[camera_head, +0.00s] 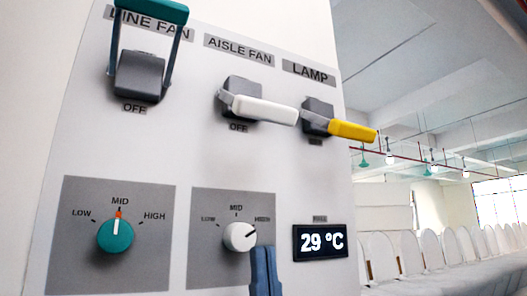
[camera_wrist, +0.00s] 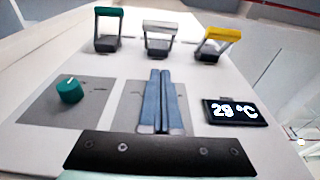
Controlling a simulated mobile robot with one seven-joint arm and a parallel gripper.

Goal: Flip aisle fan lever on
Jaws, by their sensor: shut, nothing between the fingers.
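The aisle fan lever has a white handle (camera_head: 264,109) on a dark grey base, under the AISLE FAN label (camera_head: 239,50). Its handle sticks out from the panel, and OFF is printed below the base. In the wrist view the white lever (camera_wrist: 159,38) is the middle of three. My gripper (camera_head: 263,250) is at the bottom of the head view, in front of the right dial's plate, below the lever and apart from it. In the wrist view its blue fingers (camera_wrist: 161,72) are together and empty, pointing up the panel towards the white lever.
A teal lever (camera_head: 150,12), turned up, is at left; a yellow lever (camera_head: 352,131) sticks out at right. Below are a teal dial (camera_head: 115,236), a white dial (camera_head: 239,237) and a 29 °C display (camera_head: 320,241). The panel between levers and dials is clear.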

